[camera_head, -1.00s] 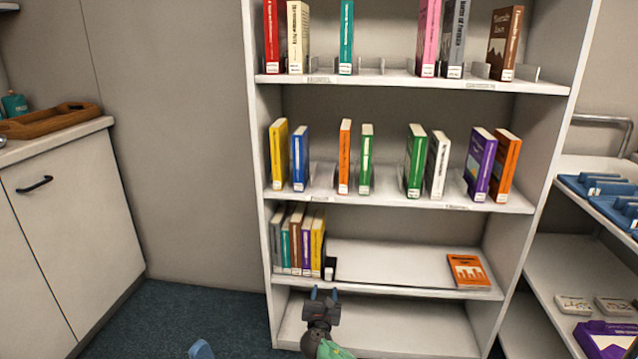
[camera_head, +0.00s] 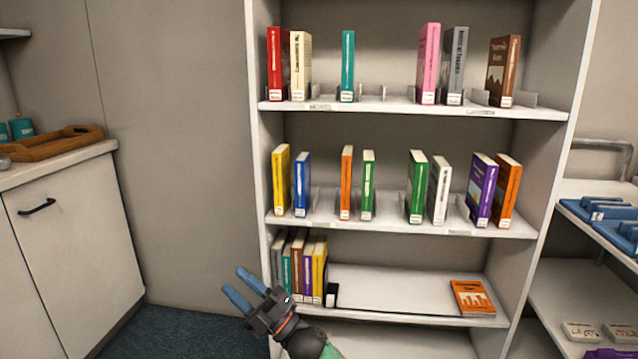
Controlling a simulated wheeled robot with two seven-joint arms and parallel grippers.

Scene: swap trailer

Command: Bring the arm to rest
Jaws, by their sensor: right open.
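My right gripper (camera_head: 241,284) is at the bottom middle of the head view, in front of the lower left of the bookshelf (camera_head: 400,224). Its two blue fingers are apart with nothing between them and point up and to the left. The wrist and part of my arm show below it, reaching the bottom edge. The gripper hides part of the shelf's lower left post and the bottom shelf. My left gripper does not show.
Books stand on the upper shelves, and several lean at the left of the third, by a black bookend (camera_head: 331,295). An orange book (camera_head: 471,298) lies flat at its right. A cabinet (camera_head: 70,250) with a wooden tray (camera_head: 52,143) stands left, a cart (camera_head: 585,285) right.

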